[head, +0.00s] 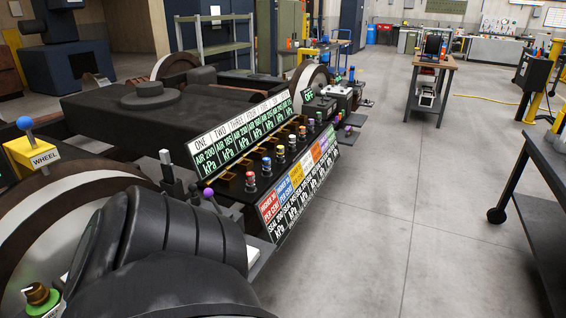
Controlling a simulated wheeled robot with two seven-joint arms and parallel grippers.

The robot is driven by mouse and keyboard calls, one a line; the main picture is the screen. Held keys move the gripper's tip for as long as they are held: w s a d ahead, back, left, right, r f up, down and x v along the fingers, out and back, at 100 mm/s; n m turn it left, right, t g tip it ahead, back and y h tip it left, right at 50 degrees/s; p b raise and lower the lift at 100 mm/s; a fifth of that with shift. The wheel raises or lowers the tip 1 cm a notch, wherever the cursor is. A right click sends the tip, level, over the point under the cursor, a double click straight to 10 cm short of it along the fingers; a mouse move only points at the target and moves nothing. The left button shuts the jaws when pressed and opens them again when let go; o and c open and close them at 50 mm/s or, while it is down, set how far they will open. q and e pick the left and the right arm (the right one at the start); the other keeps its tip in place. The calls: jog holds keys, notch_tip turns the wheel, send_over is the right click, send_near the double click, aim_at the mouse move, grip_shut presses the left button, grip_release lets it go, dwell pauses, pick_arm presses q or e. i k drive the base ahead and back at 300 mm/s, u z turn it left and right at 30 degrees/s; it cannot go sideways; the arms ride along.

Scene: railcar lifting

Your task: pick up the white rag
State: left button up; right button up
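I cannot make out a white rag for sure. A small white patch (253,255) shows at the right edge of the large black ribbed arm part in the foreground, mostly hidden behind it; I cannot tell what it is. Neither of my grippers shows in the head view.
A dark railcar bogie (130,105) with large wheels fills the left. A control panel (270,165) with kPa labels and several coloured knobs stands on its near side. A yellow WHEEL box (32,156) is at far left. A dark cart (545,190) stands right; the floor (400,210) between is clear.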

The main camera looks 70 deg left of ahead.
aim_at(254, 254)
jog(key=i, duration=1.45)
jog(key=u, duration=3.05)
